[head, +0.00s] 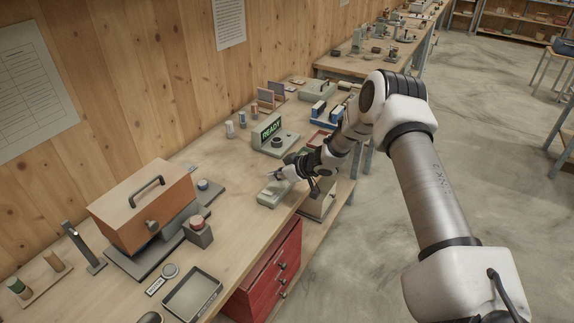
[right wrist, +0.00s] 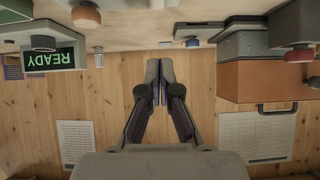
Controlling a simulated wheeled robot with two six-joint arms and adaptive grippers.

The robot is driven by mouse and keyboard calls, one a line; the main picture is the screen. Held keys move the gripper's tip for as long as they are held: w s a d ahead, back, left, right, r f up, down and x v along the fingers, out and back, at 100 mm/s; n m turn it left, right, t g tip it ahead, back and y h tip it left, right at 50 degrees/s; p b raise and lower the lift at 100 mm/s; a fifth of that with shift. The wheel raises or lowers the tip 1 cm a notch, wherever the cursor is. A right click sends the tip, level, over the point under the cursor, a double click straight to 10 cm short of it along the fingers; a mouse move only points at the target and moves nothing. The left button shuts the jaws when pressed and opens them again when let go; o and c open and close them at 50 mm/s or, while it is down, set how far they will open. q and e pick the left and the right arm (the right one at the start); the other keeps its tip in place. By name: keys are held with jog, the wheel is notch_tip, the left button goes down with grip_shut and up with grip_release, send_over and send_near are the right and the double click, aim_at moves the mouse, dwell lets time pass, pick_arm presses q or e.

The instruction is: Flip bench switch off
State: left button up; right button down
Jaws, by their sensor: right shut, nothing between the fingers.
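My right gripper (head: 276,175) is shut and empty. It is low over the bench, at a small pale box (head: 273,196) near the front edge; the hand partly covers this box. I cannot tell if the fingertips touch it. No lever position can be read, and I cannot tell surely which fixture is the bench switch. In the right wrist view, which is upside down, the closed fingers (right wrist: 160,72) point at the bench with nothing between them. A pale green box with an orange-red knob (right wrist: 86,16) is at the upper left there. My left gripper is not in view.
A lit READY sign (head: 271,127) stands behind the gripper. An orange box with a handle (head: 140,205), a grey post with a red cap (head: 197,222) and a tray (head: 193,294) are to the left. Red drawers (head: 275,265) are under the bench edge. The wooden wall bounds the back.

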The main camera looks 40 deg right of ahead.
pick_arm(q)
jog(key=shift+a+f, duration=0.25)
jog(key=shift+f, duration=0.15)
pick_arm(e)
jog(key=s+r, duration=0.3)
jog(key=r, duration=0.2)
jog(key=shift+s+d+r, duration=0.15)
jog(key=shift+s+d, duration=0.05)
jog(key=shift+d, duration=0.2)
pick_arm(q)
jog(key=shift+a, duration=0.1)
pick_arm(e)
jog(key=shift+a, duration=0.15)
